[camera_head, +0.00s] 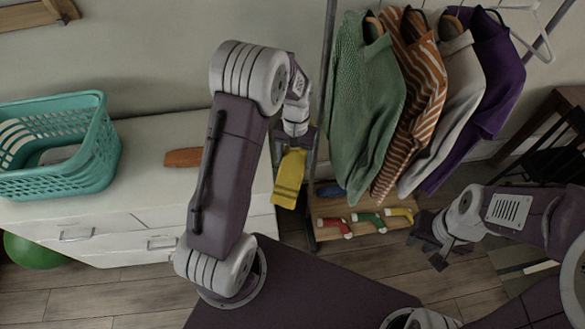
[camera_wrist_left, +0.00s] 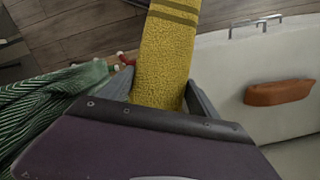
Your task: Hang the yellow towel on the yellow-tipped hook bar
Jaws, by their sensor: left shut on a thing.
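The yellow towel (camera_head: 288,180) hangs from my left gripper (camera_head: 294,146) in the head view, in front of the clothes rack's left post. In the left wrist view the towel (camera_wrist_left: 165,60) runs between the fingers of my left gripper (camera_wrist_left: 160,98), which is shut on it. Dark stripes cross the towel's far end. My right gripper (camera_head: 424,251) is empty at the right, with its fingers apart. No yellow-tipped hook bar can be made out; a wooden bar with a dark hook (camera_head: 62,12) shows at the upper left, its tip colour unclear.
Clothes, including a green sweater (camera_head: 365,110), hang on the rack right of the towel. Red, green and yellow sock-like items (camera_head: 368,221) lie on its low shelf. A teal basket (camera_head: 85,165) and brown wooden piece (camera_head: 183,157) sit on the white cabinet (camera_head: 150,190).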

